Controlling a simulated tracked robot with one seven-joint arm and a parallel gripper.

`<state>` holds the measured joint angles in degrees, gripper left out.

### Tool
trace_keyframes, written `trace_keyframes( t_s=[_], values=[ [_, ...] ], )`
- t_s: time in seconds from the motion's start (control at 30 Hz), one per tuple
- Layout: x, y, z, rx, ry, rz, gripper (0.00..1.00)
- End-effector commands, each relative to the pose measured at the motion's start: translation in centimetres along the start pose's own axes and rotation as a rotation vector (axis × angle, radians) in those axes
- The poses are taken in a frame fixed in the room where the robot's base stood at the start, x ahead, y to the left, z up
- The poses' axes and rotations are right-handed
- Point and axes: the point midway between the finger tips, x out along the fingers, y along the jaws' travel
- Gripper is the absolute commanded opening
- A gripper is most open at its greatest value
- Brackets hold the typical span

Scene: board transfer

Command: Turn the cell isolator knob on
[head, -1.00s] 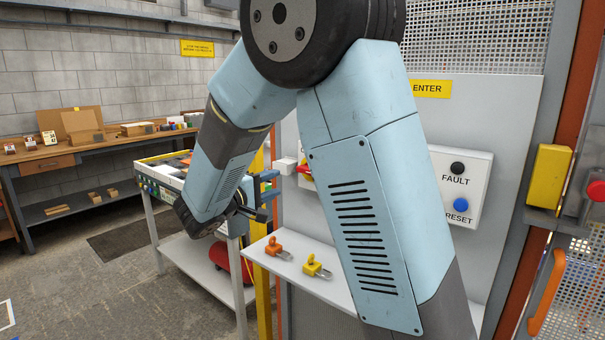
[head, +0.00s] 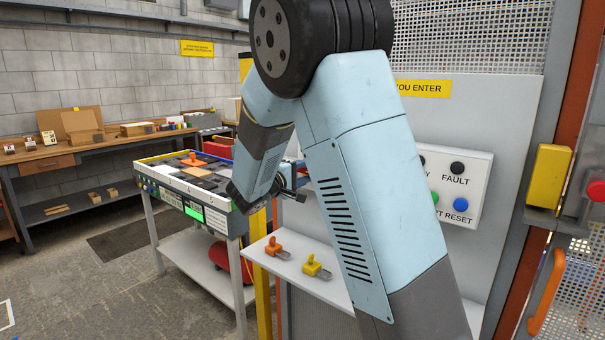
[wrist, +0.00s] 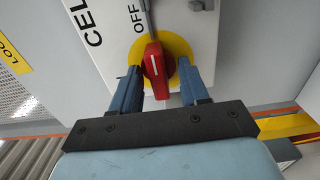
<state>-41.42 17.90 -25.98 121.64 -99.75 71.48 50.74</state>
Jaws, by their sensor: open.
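The red cell isolator knob (wrist: 156,72) sits on a yellow disc (wrist: 178,48) on a white box (wrist: 112,50) in the wrist view. The word OFF is printed beside the disc, and part of the word CELL shows. A white line marks the knob. My gripper (wrist: 160,78) is open, with one blue finger on each side of the knob. Gaps show between the fingers and the knob; contact is not clear. In the head view my gripper (head: 296,182) is partly seen at the panel, and my arm hides the knob.
A button box (head: 478,178) with FAULT and RESET labels is to the right. A shelf (head: 312,289) below holds an orange padlock (head: 275,248) and a yellow padlock (head: 315,267). A test bench (head: 178,200) stands to the left. A mesh fence (head: 470,30) is behind.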

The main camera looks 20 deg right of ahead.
Motion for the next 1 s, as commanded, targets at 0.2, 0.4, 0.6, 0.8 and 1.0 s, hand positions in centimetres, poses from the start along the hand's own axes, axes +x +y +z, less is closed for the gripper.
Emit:
trace_keyframes(
  t_s=[0.2, 0.4, 0.6, 0.8, 1.0],
  values=[
    [0.05, 0.02, -0.02, 0.000, 0.000, 0.000, 0.45],
    [0.01, 0.02, -0.03, 0.000, 0.001, 0.000, 0.29],
    [-0.02, 0.00, -0.04, 0.000, 0.001, 0.000, 0.10],
    [-0.01, -0.05, -0.03, -0.001, 0.001, -0.001, 0.00],
    [0.01, -0.10, 0.00, -0.010, 0.000, -0.002, 0.00]
  ],
)
